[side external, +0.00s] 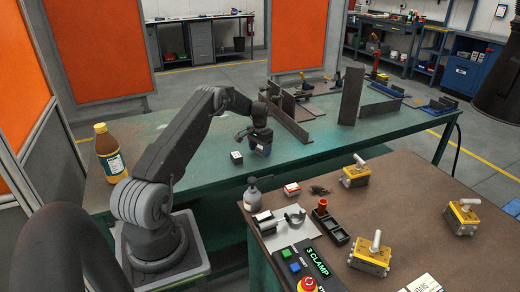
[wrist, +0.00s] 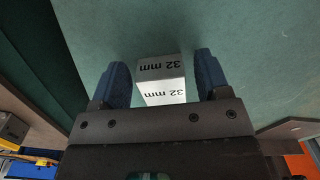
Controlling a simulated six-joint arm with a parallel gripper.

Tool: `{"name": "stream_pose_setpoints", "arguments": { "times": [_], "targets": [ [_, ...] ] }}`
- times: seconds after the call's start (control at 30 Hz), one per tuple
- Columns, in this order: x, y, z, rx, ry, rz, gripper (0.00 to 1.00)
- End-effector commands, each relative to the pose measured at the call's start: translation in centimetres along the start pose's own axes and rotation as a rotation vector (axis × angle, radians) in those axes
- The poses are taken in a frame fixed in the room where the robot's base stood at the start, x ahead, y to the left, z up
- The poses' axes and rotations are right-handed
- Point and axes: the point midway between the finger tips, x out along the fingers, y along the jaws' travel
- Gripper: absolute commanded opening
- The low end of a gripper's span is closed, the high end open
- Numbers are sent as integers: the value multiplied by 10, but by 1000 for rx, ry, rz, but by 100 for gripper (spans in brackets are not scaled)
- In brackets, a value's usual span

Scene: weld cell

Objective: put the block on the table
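In the wrist view the block (wrist: 162,80) is grey and white with "32 mm" printed on two faces. My gripper (side external: 262,148) is just right of the block in the side external view, low over the table. In the wrist view my gripper (wrist: 163,75) has its two blue fingers apart, with the block seen between them and a gap on each side. The block's lower part is hidden behind the gripper body.
A brown bottle (side external: 109,152) stands at the table's left end. Upright steel plates (side external: 286,115) stand right of my gripper. A brown bench (side external: 400,215) in front holds yellow clamp units (side external: 355,172), a grey spray bottle (side external: 252,194) and a button panel (side external: 303,268).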

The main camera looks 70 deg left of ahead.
Motion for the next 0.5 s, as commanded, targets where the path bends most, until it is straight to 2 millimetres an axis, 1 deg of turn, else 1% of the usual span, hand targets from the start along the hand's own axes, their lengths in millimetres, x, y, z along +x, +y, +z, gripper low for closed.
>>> {"name": "stream_pose_setpoints", "arguments": {
  "times": [0.23, 0.33, 0.43, 0.5],
  "targets": [
    [0, 0, 0, 0, 0, 0, 73],
    [-4, 0, 0, 0, 1, 0, 73],
    [-16, 0, -1, 0, 3, -1, 73],
    [-29, 0, -1, 0, 4, -2, 73]
  ]
}}
